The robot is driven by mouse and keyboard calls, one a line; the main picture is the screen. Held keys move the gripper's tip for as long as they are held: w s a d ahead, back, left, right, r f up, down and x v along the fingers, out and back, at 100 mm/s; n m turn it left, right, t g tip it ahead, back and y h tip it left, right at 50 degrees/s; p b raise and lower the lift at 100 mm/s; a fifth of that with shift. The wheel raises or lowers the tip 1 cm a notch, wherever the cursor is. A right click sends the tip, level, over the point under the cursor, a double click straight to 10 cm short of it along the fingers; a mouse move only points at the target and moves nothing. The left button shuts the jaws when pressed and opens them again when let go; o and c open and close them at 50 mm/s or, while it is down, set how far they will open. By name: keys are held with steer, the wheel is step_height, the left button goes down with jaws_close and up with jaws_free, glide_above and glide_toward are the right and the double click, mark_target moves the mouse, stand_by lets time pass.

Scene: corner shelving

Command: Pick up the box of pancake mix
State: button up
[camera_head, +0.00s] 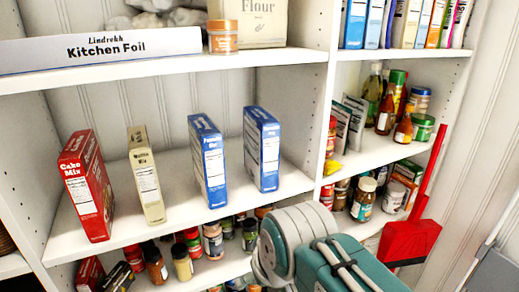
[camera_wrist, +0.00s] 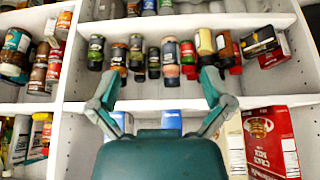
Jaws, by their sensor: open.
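Two blue boxes stand upright on the middle shelf in the head view, one left (camera_head: 207,165) and one right (camera_head: 262,150). The left one's small label seems to start with "Pancake"; the right one's is too small to read. In the wrist view, which appears upside down, parts of two blue boxes (camera_wrist: 171,121) (camera_wrist: 121,121) show behind my gripper. My gripper (camera_wrist: 162,73) is open and empty, its fingers spread in front of the shelving. Its teal body hides much of the blue boxes in the wrist view. Its fingertips do not show in the head view.
A red cake mix box (camera_head: 86,187) and a cream box (camera_head: 146,175) stand left of the blue boxes. Jars and bottles (camera_head: 213,240) fill the shelf below. A vertical divider (camera_head: 326,100) closes the right side. A red dustpan (camera_head: 408,240) stands at right.

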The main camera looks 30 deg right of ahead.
mark_target(272, 132)
steer(key=w+d+r+g, duration=0.1)
steer(key=w+d+r, duration=0.35)
steer(key=r, duration=0.35)
steer(key=w+d+r, duration=0.3)
steer(key=d+r, duration=0.3)
steer(key=r, duration=0.2)
steer(key=shift+m, duration=0.4)
steer(key=w, duration=0.5)
steer(key=w+d, duration=0.1)
steer(key=w, duration=0.2)
steer(key=shift+w+r, duration=0.15)
steer(key=shift+w, duration=0.2)
steer(key=w, duration=0.3)
steer(key=shift+w+d, duration=0.1)
steer(key=shift+w, duration=0.05)
steer(key=shift+x, duration=1.4)
steer(key=c, duration=1.1)
